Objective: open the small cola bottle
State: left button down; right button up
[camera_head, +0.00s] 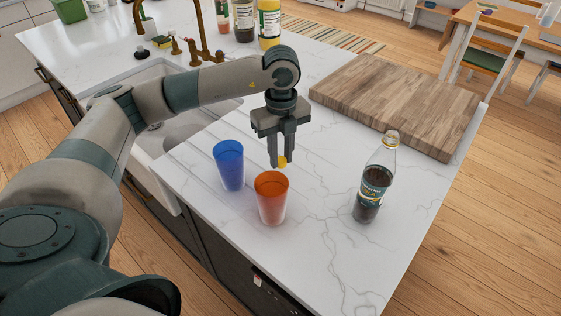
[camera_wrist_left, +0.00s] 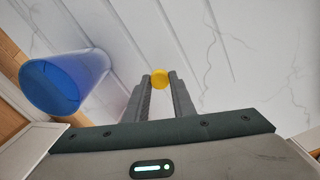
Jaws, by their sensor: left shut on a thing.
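The small cola bottle (camera_head: 373,190) stands upright on the white marble counter at the right of the head view. It has a dark label and dark liquid, and its clear neck shows no cap. My left gripper (camera_head: 281,160) points down, left of the bottle and apart from it, above the counter behind the orange cup. It is shut on a small yellow cap (camera_head: 282,161), which also shows between the fingertips in the left wrist view (camera_wrist_left: 159,78). My right gripper is not in view.
A blue cup (camera_head: 229,166) and an orange cup (camera_head: 272,198) stand close to the left gripper. A wooden board (camera_head: 398,100) lies behind the bottle. The sink (camera_head: 180,128) and brass tap (camera_head: 197,40) are at the left. The counter around the bottle is clear.

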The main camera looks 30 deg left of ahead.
aim_at(280, 159)
pick_arm(q)
jog(key=shift+f, duration=0.2)
notch_tip(280, 159, down, 4)
jog(key=shift+a+r+p, duration=0.1)
jog(key=shift+r+p, duration=0.15)
jog(key=shift+p, duration=0.65)
jog(key=shift+f, duration=0.15)
jog(key=shift+f, duration=0.2)
jog(key=c, duration=1.5)
grip_release()
jog(key=shift+r, duration=0.15)
